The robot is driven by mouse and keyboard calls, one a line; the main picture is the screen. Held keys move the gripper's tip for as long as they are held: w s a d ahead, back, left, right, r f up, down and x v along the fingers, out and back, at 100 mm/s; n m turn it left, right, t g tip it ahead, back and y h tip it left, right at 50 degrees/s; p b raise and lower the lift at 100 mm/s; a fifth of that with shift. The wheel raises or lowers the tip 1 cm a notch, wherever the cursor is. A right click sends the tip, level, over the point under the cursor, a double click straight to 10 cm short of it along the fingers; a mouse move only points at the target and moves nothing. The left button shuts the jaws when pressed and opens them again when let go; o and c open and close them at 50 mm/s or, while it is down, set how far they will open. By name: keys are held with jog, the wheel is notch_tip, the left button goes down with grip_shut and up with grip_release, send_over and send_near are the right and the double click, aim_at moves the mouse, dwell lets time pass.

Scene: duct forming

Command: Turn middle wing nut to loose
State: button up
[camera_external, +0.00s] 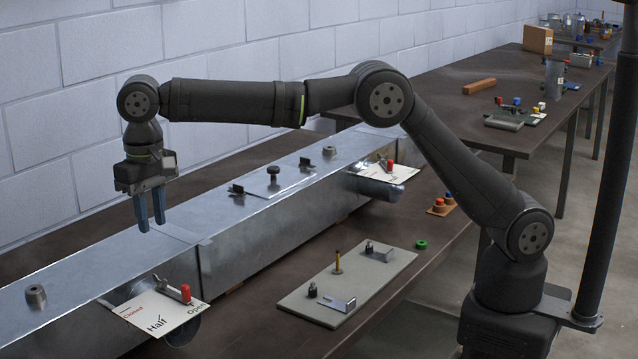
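A metal duct (215,225) runs diagonally across the bench. Three small dark fasteners stand in a row on its top: a near wing nut (237,189) with flat wings, a middle one (273,174) that looks like a rounded knob from here, and a far wing nut (305,163). The exact wing angle of the middle one is too small to tell. My gripper (151,211) points down over the duct, to the left of the near wing nut and apart from all three. Its blue fingers have a narrow gap between them and hold nothing visible.
A near damper card (158,322) marked Closed, Half and Open has a red-knobbed lever (184,293); a similar card (388,173) is farther along. Stubs (36,295) stand on the duct. A grey board (345,287) with small parts and a green ring (421,245) lie right.

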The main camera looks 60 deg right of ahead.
aim_at(160, 281)
notch_tip(160, 281, down, 11)
jog(key=shift+f, duration=0.2)
grip_shut()
